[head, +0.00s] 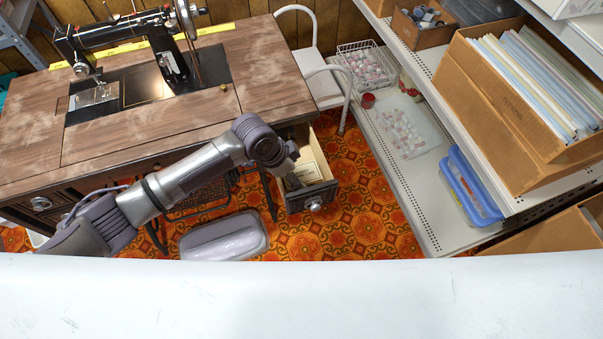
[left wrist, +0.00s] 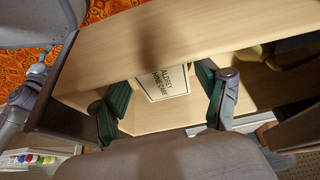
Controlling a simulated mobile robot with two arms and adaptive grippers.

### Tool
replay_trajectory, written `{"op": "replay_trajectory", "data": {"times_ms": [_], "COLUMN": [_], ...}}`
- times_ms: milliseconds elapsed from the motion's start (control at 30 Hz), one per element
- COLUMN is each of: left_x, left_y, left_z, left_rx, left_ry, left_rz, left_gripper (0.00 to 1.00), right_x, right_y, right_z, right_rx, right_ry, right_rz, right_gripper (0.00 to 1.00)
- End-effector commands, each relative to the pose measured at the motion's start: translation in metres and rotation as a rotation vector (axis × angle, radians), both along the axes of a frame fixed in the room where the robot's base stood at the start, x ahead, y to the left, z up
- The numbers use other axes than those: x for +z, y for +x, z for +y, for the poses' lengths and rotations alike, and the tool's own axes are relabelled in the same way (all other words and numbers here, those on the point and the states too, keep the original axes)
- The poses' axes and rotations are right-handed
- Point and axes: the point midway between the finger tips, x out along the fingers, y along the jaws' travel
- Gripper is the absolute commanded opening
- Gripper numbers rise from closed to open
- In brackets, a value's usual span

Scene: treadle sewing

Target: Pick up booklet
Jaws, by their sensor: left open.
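The booklet (head: 309,171) is a small cream booklet with dark print lying in the open drawer (head: 324,195) of the sewing table. In the left wrist view the booklet (left wrist: 163,84) shows its printed cover between my two green-padded fingers. My left gripper (head: 292,182) reaches down over the drawer from the left and hides part of the booklet in the head view. It is open, with one finger on each side of the booklet in the left wrist view (left wrist: 163,80). I cannot tell whether the fingers touch it. My right gripper is not in view.
The wooden table (head: 262,75) with a black sewing machine (head: 130,35) stands behind and left of the drawer. A white chair (head: 322,85) is behind the drawer. A metal shelf (head: 412,185) with boxes and a blue container (head: 468,185) stands at the right.

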Motion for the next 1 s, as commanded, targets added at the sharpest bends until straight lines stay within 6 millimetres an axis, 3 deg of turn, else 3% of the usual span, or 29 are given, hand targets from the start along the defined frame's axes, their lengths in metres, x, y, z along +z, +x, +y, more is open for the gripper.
{"op": "replay_trajectory", "data": {"times_ms": [133, 433, 733, 1000], "left_x": [0.0, 0.0, 0.008, 0.061], "left_y": [0.0, 0.0, 0.0, 0.001], "left_z": [0.0, 0.0, 0.0, 0.0], "left_rx": [0.0, 0.0, 0.0, -0.001], "left_ry": [0.0, 0.0, 0.0, -0.002], "left_rz": [0.0, 0.0, 0.0, -0.003], "left_gripper": [0.75, 0.28, 0.27, 0.27], "right_x": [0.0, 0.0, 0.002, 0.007], "right_y": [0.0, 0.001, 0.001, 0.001], "right_z": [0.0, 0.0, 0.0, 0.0], "right_rx": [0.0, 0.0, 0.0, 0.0], "right_ry": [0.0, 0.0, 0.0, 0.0], "right_rz": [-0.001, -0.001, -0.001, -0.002], "right_gripper": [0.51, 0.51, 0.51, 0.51]}}
